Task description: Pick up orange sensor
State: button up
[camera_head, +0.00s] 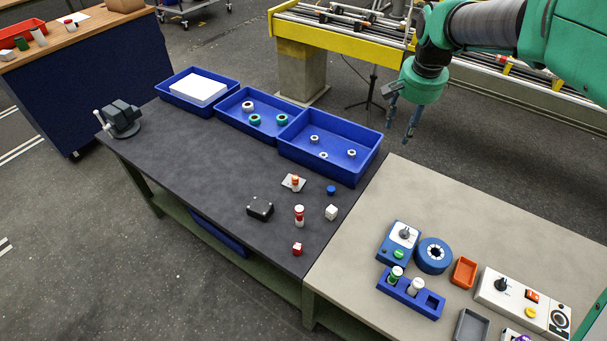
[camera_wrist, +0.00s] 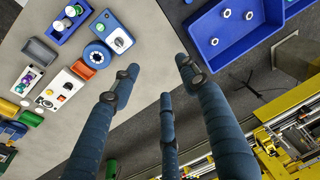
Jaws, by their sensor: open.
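A small orange and white cylinder (camera_head: 295,183), likely the orange sensor, stands on a small white plate (camera_head: 288,187) on the dark table. A taller red and white cylinder (camera_head: 299,216) stands in front of it. My gripper (camera_head: 400,125) hangs in the air at the upper right of the head view, beyond the blue bins and well away from the orange cylinder. In the wrist view, its blue fingers (camera_wrist: 158,75) are spread apart with nothing between them. The orange cylinder does not show in the wrist view.
Blue bins (camera_head: 345,172) line the far edge. The light table (camera_head: 345,245) holds devices and a blue rack (camera_head: 428,305).

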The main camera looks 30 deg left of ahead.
jog(key=w+a+f+g+p, duration=0.1)
jog(key=a+f, duration=0.5)
jog(key=a, duration=0.3)
jog(key=w+a+f, duration=0.1)
jog(key=a+f, duration=0.4)
jog(key=a, duration=0.4)
jog(key=g+h+p, duration=0.1)
jog(key=p, duration=0.1)
send_over(295, 178)
notch_tip(295, 178, down, 16)
jog(key=shift+w+d+n, duration=0.1)
jog(key=shift+w+n, duration=0.05)
jog(key=shift+n, duration=0.25)
jog(key=shift+f, duration=0.1)
jog(key=shift+f, duration=4.15)
jog(key=shift+f, duration=2.6)
